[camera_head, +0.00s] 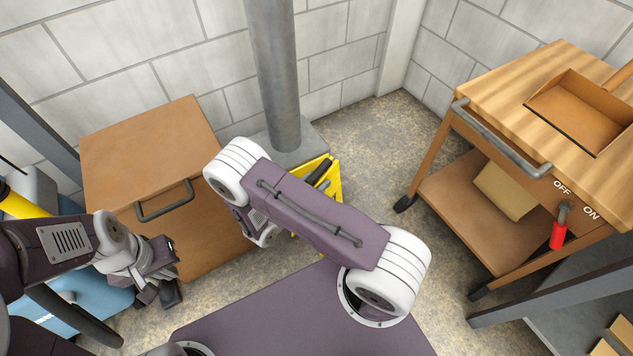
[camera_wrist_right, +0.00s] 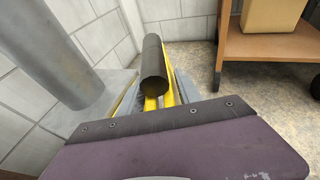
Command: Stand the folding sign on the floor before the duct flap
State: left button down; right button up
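The yellow folding sign (camera_head: 333,182) is at the foot of the grey pipe in the head view, partly hidden behind my right arm. Yellow strips of the sign (camera_wrist_right: 177,88) show beside and below a dark cylindrical piece (camera_wrist_right: 154,70) in the right wrist view. My right gripper is at the sign, but its fingers are hidden by its purple housing and my arm, so its grip is unclear. My left gripper (camera_head: 158,294) is empty at the lower left, its dark fingertips apart. I cannot make out a duct flap.
A thick grey pipe (camera_head: 275,75) stands on a grey block by the wall. A brown cabinet (camera_head: 150,150) with a handle is left of it. A wooden cart (camera_head: 475,215) with a red-handled switch is at right. Speckled floor (camera_head: 372,145) is clear between pipe and cart.

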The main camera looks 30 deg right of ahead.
jog(key=shift+o, duration=1.1)
jog(key=shift+r, duration=0.25)
jog(key=p+v, duration=0.5)
jog(key=v, duration=0.6)
jog(key=s+d+r+m+g+y, duration=0.4)
jog(key=s+r+m+g+y, duration=0.4)
jog(key=m, duration=0.6)
jog(key=r+m+t+y, duration=0.1)
jog(key=m, duration=0.2)
jog(key=r+m+y, duration=0.2)
jog(key=m, duration=0.1)
jog(key=a+r+m+t+y, duration=0.1)
jog(key=r+m+y, duration=0.1)
jog(key=m, duration=0.1)
jog(key=shift+m+t, duration=0.3)
jog(key=shift+m, duration=0.1)
